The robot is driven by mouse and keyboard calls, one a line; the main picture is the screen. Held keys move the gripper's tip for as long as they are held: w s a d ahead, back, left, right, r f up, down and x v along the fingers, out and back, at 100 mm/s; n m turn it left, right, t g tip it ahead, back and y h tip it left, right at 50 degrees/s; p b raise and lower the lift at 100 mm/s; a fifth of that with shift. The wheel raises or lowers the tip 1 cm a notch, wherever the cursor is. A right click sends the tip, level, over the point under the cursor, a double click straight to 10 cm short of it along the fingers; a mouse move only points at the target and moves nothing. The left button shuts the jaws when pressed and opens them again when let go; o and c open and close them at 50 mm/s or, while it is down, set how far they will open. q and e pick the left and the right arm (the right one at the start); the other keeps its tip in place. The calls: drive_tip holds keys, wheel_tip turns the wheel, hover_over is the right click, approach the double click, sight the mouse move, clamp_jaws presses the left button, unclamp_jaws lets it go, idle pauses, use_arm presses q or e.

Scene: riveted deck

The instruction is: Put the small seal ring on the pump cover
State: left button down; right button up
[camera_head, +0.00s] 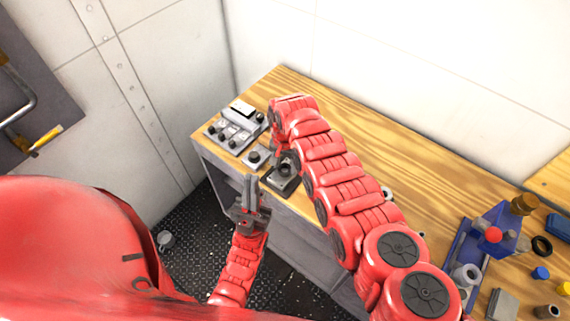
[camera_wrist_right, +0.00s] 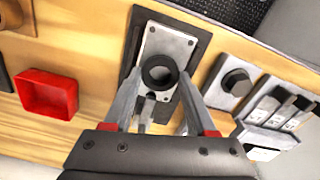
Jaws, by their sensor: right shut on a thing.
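The pump cover is a light grey plate (camera_wrist_right: 172,44) on a dark base, lying on the wooden bench; it also shows in the head view (camera_head: 281,184), partly hidden by my right arm. The small seal ring (camera_wrist_right: 159,86) is black and sits between the fingertips of my right gripper (camera_wrist_right: 160,76). That gripper is shut on the ring, in line with the cover; I cannot tell whether the ring touches it. My left gripper (camera_head: 251,192) is at the bench's front edge, its fingers upward and close together, and it appears empty. I cannot tell whether it is fully shut.
A panel with knobs and switches (camera_head: 236,128) and a single-knob box (camera_head: 256,157) stand left of the cover. A red tray (camera_wrist_right: 48,94) lies on its other side. A blue holder (camera_head: 463,247), a black ring (camera_head: 541,246) and several small parts are at the bench's right.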

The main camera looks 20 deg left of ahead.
sight(285, 167)
drive_tip(key=shift+f, duration=0.15)
drive_tip(key=o, duration=1.3)
drive_tip(key=shift+r, duration=0.35)
drive_tip(key=shift+w+r, duration=0.1)
drive_tip(key=shift+r, duration=0.4)
wheel_tip(285, 167, up, 11)
drive_tip(key=shift+f+b, duration=0.15)
drive_tip(key=shift+b, duration=0.85)
